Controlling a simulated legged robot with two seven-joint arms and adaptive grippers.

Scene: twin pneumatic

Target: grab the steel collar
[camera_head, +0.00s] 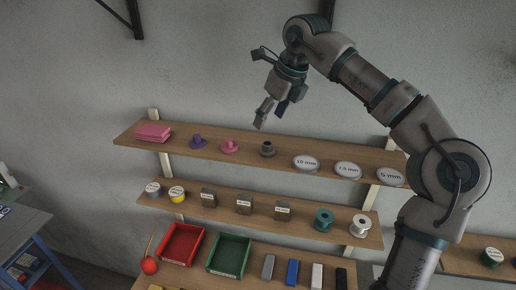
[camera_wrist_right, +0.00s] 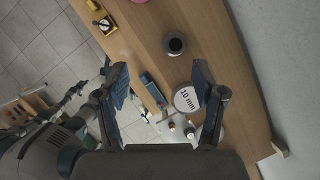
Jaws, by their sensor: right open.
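The steel collar (camera_head: 267,149) is a small dark grey flanged ring standing upright on the top shelf (camera_head: 200,146), between a pink flanged piece (camera_head: 230,146) and the white "10 mm" disc (camera_head: 306,163). In the right wrist view the collar (camera_wrist_right: 174,43) shows as a dark round piece with a hole, ahead of the fingers. My right gripper (camera_head: 270,112) is above the shelf near the collar, apart from it. Its two fingers (camera_wrist_right: 162,84) are spread and hold nothing. My left gripper is in neither view.
A lower shelf holds blocks and spools. The wall (camera_head: 210,60) is close behind.

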